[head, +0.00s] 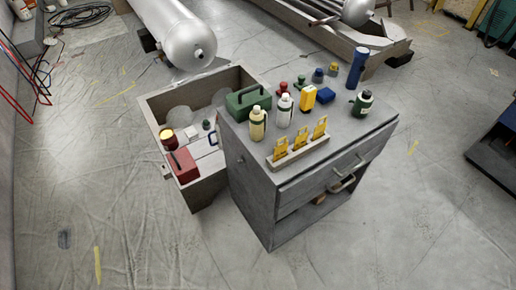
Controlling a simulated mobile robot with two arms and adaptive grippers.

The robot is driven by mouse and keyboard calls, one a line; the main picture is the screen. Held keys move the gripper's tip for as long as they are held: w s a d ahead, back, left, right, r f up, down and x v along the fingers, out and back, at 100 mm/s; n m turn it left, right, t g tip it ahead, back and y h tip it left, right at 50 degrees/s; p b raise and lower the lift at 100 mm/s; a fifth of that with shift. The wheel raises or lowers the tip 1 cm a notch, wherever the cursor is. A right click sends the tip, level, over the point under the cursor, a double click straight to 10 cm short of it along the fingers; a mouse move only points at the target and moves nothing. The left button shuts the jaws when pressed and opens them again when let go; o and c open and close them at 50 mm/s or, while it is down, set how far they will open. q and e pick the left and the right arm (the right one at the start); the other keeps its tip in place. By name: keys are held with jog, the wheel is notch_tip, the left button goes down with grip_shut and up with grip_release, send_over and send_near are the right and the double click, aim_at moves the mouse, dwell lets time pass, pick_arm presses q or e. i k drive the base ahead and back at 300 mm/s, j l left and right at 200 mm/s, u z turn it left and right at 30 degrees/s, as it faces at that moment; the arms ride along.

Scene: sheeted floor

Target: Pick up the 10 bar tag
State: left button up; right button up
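Three yellow tags stand upright in a row in a pale holder (298,153) on the front part of the grey cabinet's top. They are the left tag (282,149), the middle tag (302,138) and the right tag (320,128). Their markings are too small to read, so I cannot tell which one is the 10 bar tag. Neither of my grippers is in view.
The grey cabinet (262,210) also carries bottles, a green toolbox (248,102), a yellow device (308,98) and a blue cylinder (357,68). An open crate (205,82) adjoins it behind left. Silver tanks lie farther back. The front floor is clear.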

aim_at(280, 153)
jog(key=i+l+u, duration=0.15)
jog(key=u, duration=0.3)
jog(key=l+u, duration=0.4)
jog(key=i+l+u, duration=0.1)
jog(key=l+u, duration=0.15)
jog(key=u, duration=0.2)
jog(key=l+u, duration=0.45)
jog(key=j, duration=0.1)
